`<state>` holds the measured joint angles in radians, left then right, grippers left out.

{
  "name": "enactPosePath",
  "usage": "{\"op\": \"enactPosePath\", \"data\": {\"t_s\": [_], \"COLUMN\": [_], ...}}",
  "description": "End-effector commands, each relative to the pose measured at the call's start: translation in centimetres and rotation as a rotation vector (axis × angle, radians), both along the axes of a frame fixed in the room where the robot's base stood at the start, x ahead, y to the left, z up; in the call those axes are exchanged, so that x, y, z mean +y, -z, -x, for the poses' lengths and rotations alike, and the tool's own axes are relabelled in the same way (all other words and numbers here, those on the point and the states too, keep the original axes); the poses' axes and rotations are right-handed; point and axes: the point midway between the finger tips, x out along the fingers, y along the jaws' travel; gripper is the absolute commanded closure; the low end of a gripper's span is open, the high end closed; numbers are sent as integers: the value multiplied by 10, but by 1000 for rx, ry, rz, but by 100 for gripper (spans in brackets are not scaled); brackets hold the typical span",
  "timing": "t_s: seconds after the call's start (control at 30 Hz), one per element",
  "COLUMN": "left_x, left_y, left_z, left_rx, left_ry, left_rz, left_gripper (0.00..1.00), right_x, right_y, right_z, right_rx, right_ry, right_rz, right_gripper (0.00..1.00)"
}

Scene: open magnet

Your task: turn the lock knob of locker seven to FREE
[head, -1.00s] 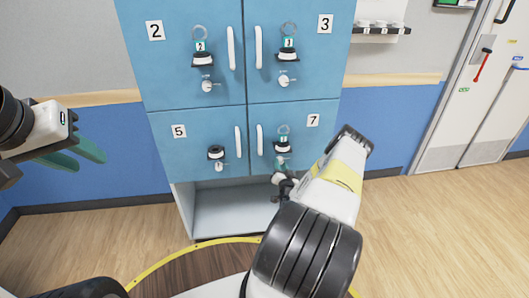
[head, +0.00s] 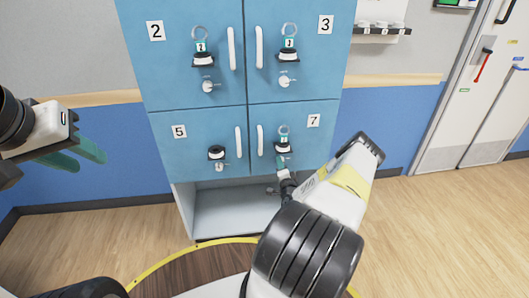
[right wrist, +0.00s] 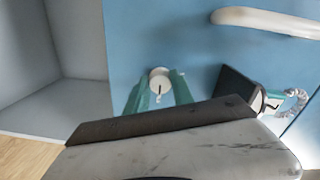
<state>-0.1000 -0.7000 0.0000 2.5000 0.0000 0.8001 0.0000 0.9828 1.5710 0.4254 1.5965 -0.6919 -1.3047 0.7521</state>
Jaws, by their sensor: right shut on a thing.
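Locker seven (head: 318,148) is the lower right blue door, with a "7" plate (head: 313,121). Its white lock knob (right wrist: 159,79) shows in the right wrist view, with a small dark mark at its lower part; its lettering is not readable. My right gripper (head: 282,163) reaches the door below the black lock with the ring. In the right wrist view its teal fingers (right wrist: 159,92) are on either side of the knob, shut on it. The fingers hide the knob in the head view. My left gripper (head: 90,161) is empty, its fingers apart, far left of the lockers.
Lockers two (head: 190,70), three (head: 325,65) and five (head: 185,155) have similar knobs and handles. Locker seven's white handle (head: 260,140) is left of its knob. An open cubby (head: 225,210) lies below. A round wooden table (head: 190,275) is in front.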

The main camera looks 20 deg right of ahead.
Motion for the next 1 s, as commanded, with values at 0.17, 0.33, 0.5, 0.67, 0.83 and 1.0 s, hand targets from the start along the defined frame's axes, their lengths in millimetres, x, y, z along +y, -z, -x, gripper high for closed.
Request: {"op": "enactPosePath", "data": {"t_s": [0.17, 0.33, 0.5, 0.67, 0.83, 1.0], "left_x": [0, 0, 0, 0, 0, 0], "left_y": [0, 0, 0, 0, 0, 0], "left_z": [0, 0, 0, 0, 0, 0], "left_rx": [0, 0, 0, 0, 0, 0], "left_ry": [0, 0, 0, 0, 0, 0], "left_rz": [0, 0, 0, 0, 0, 0], "left_gripper": [64, 64, 64, 64, 64, 64], "right_x": [-1, -1, -1, -1, 0, 0], "right_y": [0, 0, 0, 0, 0, 0], "right_z": [0, 0, 0, 0, 0, 2], "right_rx": [-5, -5, -5, -5, -5, -5], "right_ry": [2, 1, 1, 1, 1, 0], "right_rz": [-22, -26, -26, -25, -25, -25], "right_gripper": [100, 100, 100, 50, 49, 49]}}
